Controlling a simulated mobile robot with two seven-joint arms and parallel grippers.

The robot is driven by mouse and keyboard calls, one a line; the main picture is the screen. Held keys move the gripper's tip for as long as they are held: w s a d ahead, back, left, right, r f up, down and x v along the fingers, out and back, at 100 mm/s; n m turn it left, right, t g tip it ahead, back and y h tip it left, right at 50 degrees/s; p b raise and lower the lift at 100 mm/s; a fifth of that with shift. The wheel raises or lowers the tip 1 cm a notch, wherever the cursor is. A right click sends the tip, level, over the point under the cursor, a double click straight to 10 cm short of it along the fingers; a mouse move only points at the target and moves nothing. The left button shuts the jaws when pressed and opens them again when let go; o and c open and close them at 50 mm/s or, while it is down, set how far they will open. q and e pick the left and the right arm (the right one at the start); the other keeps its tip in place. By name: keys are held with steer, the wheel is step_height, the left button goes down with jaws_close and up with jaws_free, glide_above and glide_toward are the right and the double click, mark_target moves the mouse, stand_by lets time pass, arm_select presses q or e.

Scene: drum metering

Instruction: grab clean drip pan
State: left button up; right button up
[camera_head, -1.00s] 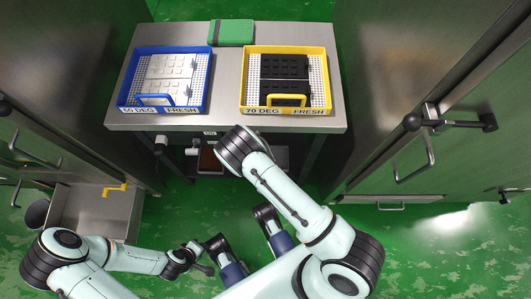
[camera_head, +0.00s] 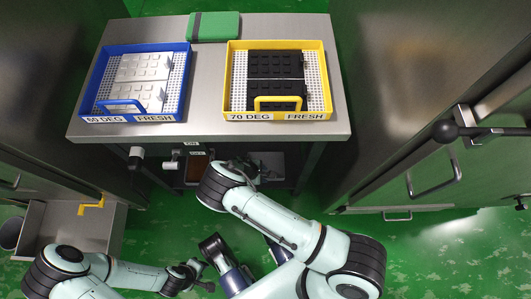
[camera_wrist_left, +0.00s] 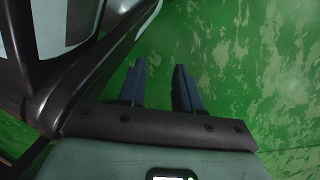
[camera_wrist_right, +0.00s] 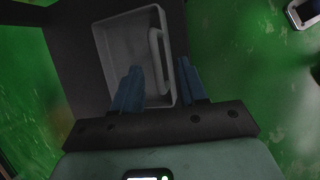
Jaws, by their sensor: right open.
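A grey drip pan (camera_wrist_right: 125,50) with a raised bar handle (camera_wrist_right: 157,55) lies ahead of my right gripper (camera_wrist_right: 160,65) in the right wrist view. The blue fingers are apart, with the handle showing between their tips; I cannot tell whether they touch it. In the head view the grey pan (camera_head: 271,164) is on the shelf under the steel table, partly hidden by my right wrist. A brown-filled pan (camera_head: 196,168) sits to its left. My left gripper (camera_wrist_left: 160,70) is open and empty over the green floor.
Steel cabinets flank both sides, with a handle (camera_head: 435,180) protruding at right. A steel bin stands at lower left (camera_head: 65,222).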

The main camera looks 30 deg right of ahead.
steer(key=b+x, duration=0.2)
steer(key=x, duration=0.3)
steer(key=shift+w+d, duration=0.2)
steer(key=shift+d, duration=0.05)
arm_select(q)
steer(key=shift+g, duration=0.7)
steer(key=s, duration=0.1)
steer(key=s+f, duration=0.2)
steer(key=s, duration=0.1)
steer(key=shift+a, duration=0.2)
arm_select(e)
jaws_close()
steer(key=shift+r, duration=0.1)
